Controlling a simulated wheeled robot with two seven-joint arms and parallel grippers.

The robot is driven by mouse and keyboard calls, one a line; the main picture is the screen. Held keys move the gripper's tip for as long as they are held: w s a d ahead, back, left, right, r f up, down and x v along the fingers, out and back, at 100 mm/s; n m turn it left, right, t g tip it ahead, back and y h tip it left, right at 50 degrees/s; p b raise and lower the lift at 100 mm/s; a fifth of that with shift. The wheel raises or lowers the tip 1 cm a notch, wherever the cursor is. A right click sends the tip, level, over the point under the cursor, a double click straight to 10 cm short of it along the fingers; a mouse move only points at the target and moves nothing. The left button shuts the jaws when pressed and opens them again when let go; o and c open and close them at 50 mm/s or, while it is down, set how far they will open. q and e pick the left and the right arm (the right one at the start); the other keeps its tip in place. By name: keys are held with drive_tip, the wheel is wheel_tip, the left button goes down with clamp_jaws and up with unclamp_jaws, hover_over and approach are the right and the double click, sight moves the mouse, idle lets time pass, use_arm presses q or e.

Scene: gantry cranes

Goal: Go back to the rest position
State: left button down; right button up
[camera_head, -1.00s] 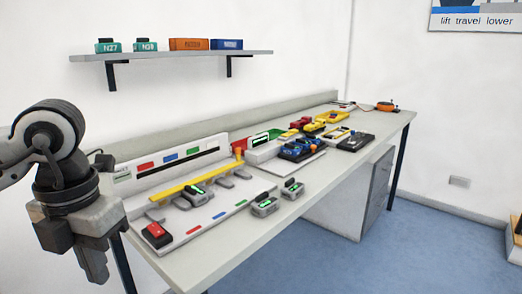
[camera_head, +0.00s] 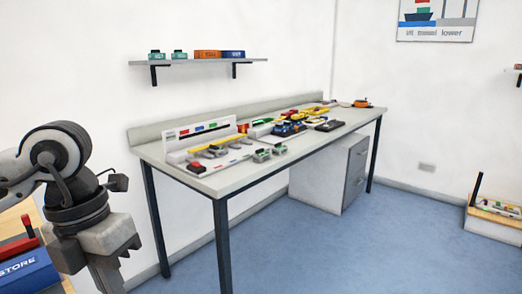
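My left gripper (camera_head: 106,278) hangs at the lower left in the head view, pointing down, with my dark and grey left arm above it. Its fingertips are at or beyond the bottom edge, so its opening does not show clearly. The workbench (camera_head: 232,182) stands apart from it, to the right and farther back. A model crane set with a white panel (camera_head: 199,136) and a yellow beam (camera_head: 213,149) sits on the bench. My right gripper is out of view.
A wall shelf (camera_head: 205,61) holds teal, orange and blue blocks. A blue box marked STORE (camera_head: 28,272) is on a wooden surface at the lower left. A drawer cabinet (camera_head: 335,175) stands under the bench. A low tray (camera_head: 490,229) is at right. Blue floor (camera_head: 370,250) is clear.

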use_arm(q)
drive_tip(key=s+d+m+g+h, duration=0.1)
drive_tip(key=s+d+g+h, duration=0.2)
drive_tip(key=d+h, duration=0.45)
drive_tip(key=s+d+m+g+h, duration=0.1)
drive_tip(key=s+d+g+h, duration=0.25)
drive_tip(key=d, duration=0.65)
drive_tip(key=w+d+r+n+t+h+p, duration=0.1)
drive_tip(key=d+r+n+t+h, duration=0.15)
drive_tip(key=r+n+h, duration=0.35)
drive_tip(key=w+a+f+n+t+y+p, duration=0.1)
drive_tip(key=w+a+f+n+t+y, duration=0.35)
drive_tip(key=n+t, duration=0.7)
drive_tip(key=w+a+f+n+t+y, duration=0.15)
drive_tip(key=w+f+n+t, duration=0.45)
drive_tip(key=n+t, duration=0.6)
drive_tip(key=s+a+f+n+g+y, duration=0.2)
drive_tip(key=s+f+n+y, duration=0.1)
drive_tip(key=f, duration=0.4)
drive_tip(key=s+a+f+n+g+y, duration=0.3)
drive_tip(key=f, duration=0.4)
drive_tip(key=s+a+f+n+g+y, duration=0.2)
drive_tip(key=s+a+f+n+g, duration=0.1)
drive_tip(key=f, duration=0.4)
drive_tip(key=shift+s+f+y+p, duration=0.15)
drive_tip(key=shift+s+y+p, duration=0.25)
drive_tip(key=shift+s, duration=0.1)
